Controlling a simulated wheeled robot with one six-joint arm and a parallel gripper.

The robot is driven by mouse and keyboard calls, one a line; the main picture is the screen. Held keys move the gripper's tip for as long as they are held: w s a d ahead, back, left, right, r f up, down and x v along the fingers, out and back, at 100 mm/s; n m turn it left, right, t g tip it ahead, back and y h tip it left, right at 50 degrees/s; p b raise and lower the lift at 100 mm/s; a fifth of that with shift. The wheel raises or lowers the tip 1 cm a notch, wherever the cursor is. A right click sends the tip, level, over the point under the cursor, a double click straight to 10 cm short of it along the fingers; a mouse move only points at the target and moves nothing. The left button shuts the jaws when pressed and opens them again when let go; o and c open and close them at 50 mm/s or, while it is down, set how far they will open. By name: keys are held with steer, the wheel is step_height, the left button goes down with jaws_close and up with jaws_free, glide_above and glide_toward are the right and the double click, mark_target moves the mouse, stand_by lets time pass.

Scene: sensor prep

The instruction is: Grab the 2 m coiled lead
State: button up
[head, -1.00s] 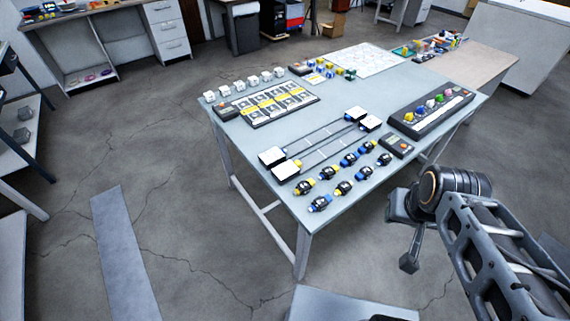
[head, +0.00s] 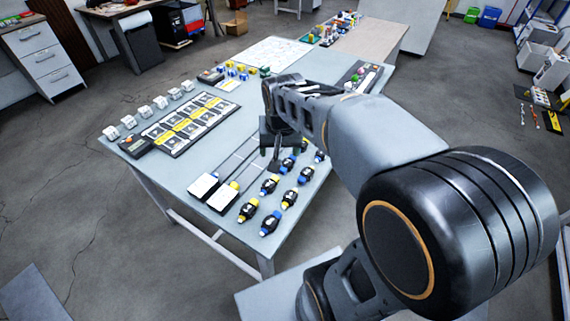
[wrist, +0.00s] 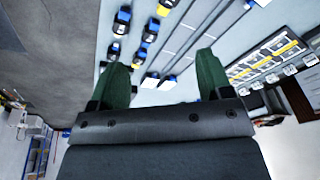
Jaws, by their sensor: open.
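I cannot make out a 2 m coiled lead for certain in either current view. My gripper (head: 273,150) is over the work table (head: 215,110), above the far ends of two long rails and beside the black connector-like pieces. Its height above the table is hard to judge. In the wrist view, its two green fingers (wrist: 162,70) are spread wide with nothing between them. My arm crosses the head view and hides the table's right part.
Two white blocks (head: 203,187) sit on the rails' near ends. A yellow-and-grey panel (head: 190,125) lies behind. Shelving (head: 543,35) stands far right. Floor at left is open.

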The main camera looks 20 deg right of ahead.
steer(key=w+d+f+m+g+b, duration=0.2)
steer(key=w+d+f+m, duration=0.6)
steer(key=w, duration=0.4)
glide_above(288, 161)
steer(key=shift+n, duration=0.4)
steer(key=f, duration=0.9)
steer(key=shift+s+a+f, duration=0.1)
steer(key=shift+s+a, duration=0.05)
steer(key=shift+s, duration=0.2)
steer(key=shift+w+f, duration=0.15)
steer(key=shift+f, duration=1.45)
steer(key=shift+w+f, duration=0.1)
steer(key=shift+f, duration=1.5)
steer(key=shift+c, duration=0.2)
steer(key=c, duration=1)
steer(key=shift+r, duration=0.1)
